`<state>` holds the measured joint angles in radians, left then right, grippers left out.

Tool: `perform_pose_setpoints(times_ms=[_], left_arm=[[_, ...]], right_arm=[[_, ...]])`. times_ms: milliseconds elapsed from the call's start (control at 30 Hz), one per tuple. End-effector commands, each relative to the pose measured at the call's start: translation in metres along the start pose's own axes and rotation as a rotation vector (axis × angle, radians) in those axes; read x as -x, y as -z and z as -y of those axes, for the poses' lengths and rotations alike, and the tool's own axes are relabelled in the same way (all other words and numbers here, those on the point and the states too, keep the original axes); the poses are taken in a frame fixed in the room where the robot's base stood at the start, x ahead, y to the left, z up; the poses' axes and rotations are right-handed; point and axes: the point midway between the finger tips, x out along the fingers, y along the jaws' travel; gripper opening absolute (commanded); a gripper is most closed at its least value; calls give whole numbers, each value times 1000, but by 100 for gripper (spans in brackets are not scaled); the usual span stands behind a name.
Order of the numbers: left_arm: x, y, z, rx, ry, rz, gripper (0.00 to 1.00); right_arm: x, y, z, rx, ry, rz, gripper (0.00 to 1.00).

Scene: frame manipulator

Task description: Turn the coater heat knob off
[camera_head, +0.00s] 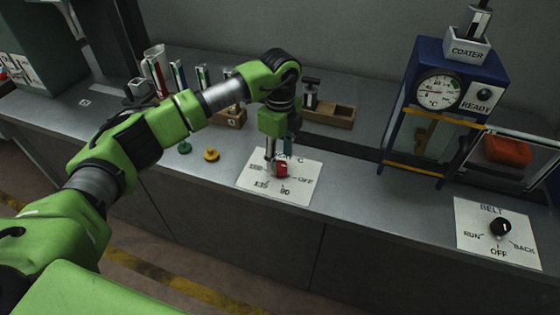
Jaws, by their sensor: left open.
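The coater heat knob is red (282,169) and sits on a white dial plate (256,184) on the bench front. The plate reads OFF at right, with 135 and 90 along the bottom and another number at left. My left gripper (273,164) points down right over the plate, open, with its fingers at the knob. It partly hides the knob and the upper lettering, so I cannot tell which mark the knob points to or whether the fingers touch it. My right gripper is not in view.
A blue coater (457,57) with a gauge stands at right. A black belt knob (500,227) on a white plate (470,252) points near OFF.

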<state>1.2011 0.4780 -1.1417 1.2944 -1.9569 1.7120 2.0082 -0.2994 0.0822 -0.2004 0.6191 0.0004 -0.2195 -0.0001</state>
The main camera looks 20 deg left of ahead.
Motion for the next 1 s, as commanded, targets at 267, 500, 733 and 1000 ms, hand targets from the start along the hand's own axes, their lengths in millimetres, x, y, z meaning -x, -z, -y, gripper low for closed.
perform_pose_setpoints(times_ms=[267,500,733,1000], left_arm=[[62,0,1,1,5,1,45],[91,0,1,1,3,0,45],[95,0,0,2,2,0,45],[95,0,0,1,2,0,45]], right_arm=[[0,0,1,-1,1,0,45],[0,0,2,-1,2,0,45],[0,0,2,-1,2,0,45],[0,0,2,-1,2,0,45]])
